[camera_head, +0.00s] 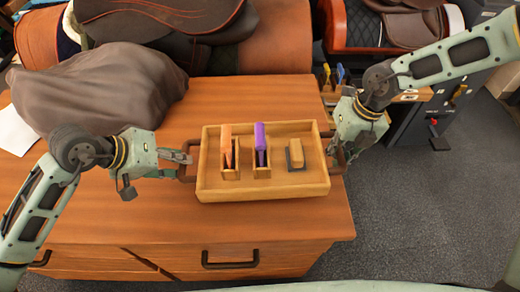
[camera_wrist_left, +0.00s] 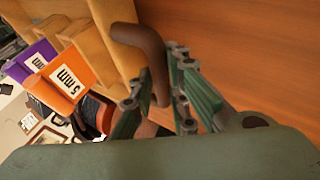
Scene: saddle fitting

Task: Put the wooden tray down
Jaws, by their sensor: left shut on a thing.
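The wooden tray (camera_head: 262,191) is a shallow light-wood box with a dark brown handle at each end. It appears level over the right part of the wooden cabinet top; I cannot tell whether its base touches the surface. My left gripper (camera_head: 186,162) is shut on the tray's left handle (camera_wrist_left: 147,48), with its fingers on either side of it in the left wrist view. My right gripper (camera_head: 336,148) is at the right handle (camera_head: 338,162); its fingers are partly hidden, so its grip is unclear.
The tray holds an orange piece (camera_head: 226,147), a purple piece (camera_head: 261,142) and a wooden block (camera_head: 296,154). A brown covered lump (camera_head: 95,90) lies back left. Saddles (camera_head: 160,20) stand behind. The cabinet top (camera_head: 130,215) is clear at front left; its right edge is near the tray.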

